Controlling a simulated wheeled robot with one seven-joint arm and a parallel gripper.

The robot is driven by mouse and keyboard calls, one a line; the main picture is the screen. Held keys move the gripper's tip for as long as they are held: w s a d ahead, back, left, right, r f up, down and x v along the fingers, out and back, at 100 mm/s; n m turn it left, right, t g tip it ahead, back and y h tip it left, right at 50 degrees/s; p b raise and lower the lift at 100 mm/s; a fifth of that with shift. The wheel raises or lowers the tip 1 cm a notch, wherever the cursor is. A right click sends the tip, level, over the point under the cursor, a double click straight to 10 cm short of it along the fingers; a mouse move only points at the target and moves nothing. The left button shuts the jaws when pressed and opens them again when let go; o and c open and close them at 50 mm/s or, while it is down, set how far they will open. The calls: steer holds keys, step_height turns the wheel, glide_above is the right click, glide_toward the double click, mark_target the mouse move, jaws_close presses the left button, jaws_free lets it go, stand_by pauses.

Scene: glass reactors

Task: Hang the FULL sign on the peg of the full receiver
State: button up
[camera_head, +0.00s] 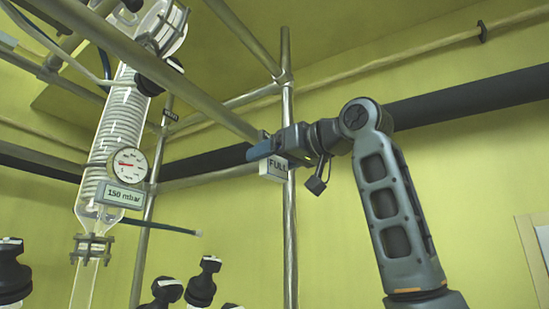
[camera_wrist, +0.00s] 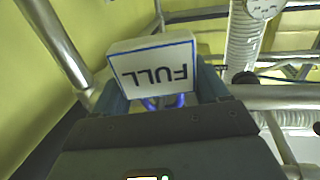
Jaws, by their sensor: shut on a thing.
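The FULL sign (camera_head: 273,167) is a small white plate with blue edging and dark letters. My gripper (camera_head: 262,150) is shut on it, high up beside the upright metal pole. In the wrist view the FULL sign (camera_wrist: 157,68) sits between the two blue fingers of my gripper (camera_wrist: 165,98), its lettering upside down. Blue loops show below the sign there. I cannot make out the receivers clearly, and no receiver peg can be told apart.
A metal frame of poles (camera_head: 288,220) and crossbars stands close to my gripper. A glass condenser (camera_head: 120,130) with a gauge (camera_head: 128,165) and a 150 mbar label (camera_head: 123,196) is at the left. Black-topped fittings (camera_head: 203,282) stand low.

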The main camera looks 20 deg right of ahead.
steer(key=shift+a+f, duration=0.1)
steer(key=shift+f, duration=0.45)
stand_by(0.7)
stand_by(0.5)
steer(key=o, duration=1.1)
steer(key=shift+c, duration=1.2)
steer(key=shift+s+b, duration=0.1)
steer(key=shift+b, duration=0.2)
steer(key=shift+b+v, duration=0.65)
steer(key=shift+v, duration=2.75)
steer(key=shift+s, duration=0.1)
